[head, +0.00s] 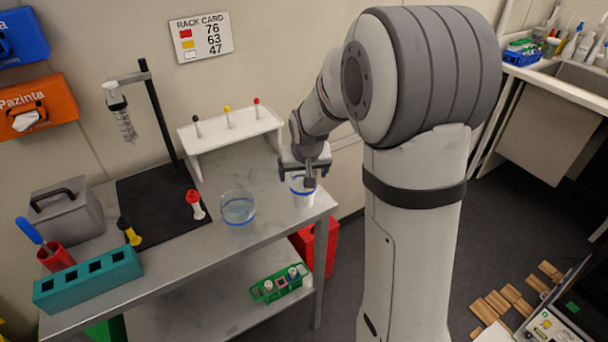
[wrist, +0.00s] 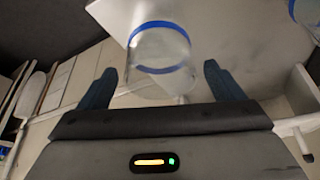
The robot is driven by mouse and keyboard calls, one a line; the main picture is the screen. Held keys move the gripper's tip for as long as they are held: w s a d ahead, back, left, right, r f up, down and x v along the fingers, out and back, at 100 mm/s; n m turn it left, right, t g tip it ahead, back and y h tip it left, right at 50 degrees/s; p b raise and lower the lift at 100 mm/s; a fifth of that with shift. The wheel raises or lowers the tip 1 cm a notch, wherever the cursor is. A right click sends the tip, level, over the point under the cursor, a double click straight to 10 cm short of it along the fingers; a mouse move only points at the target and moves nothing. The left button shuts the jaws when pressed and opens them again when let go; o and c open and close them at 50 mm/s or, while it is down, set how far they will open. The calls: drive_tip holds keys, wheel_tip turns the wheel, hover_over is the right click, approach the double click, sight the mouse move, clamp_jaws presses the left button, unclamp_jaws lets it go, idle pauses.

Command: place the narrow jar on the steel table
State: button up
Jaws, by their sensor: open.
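The narrow jar (head: 303,192), clear with a blue band, is upright at the right end of the steel table (head: 275,240), near its corner. My gripper (head: 307,172) is above it and partly hides it in the head view. In the wrist view, my gripper (wrist: 159,70) is open, and the narrow jar (wrist: 162,48) lies between and beyond the two dark fingers, with a gap visible on each side. A wider jar (head: 238,208) with a blue band stands to its left on the table; its edge shows in the wrist view (wrist: 306,12).
A white rack (head: 232,132) with several small pipettes stands behind the jars. A red-topped bottle (head: 196,206), a black mat (head: 150,200) and a teal block (head: 88,280) are farther left. A green tube rack (head: 278,284) is on the lower shelf. Bare steel lies in front of the wider jar.

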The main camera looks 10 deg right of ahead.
drive_tip(key=v, duration=1)
drive_tip(key=s+g, duration=0.1)
drive_tip(key=s, duration=2.2)
drive_tip(key=shift+f+n+b, duration=0.3)
drive_tip(key=shift+f+n, duration=0.1)
drive_tip(key=shift+f, duration=0.1)
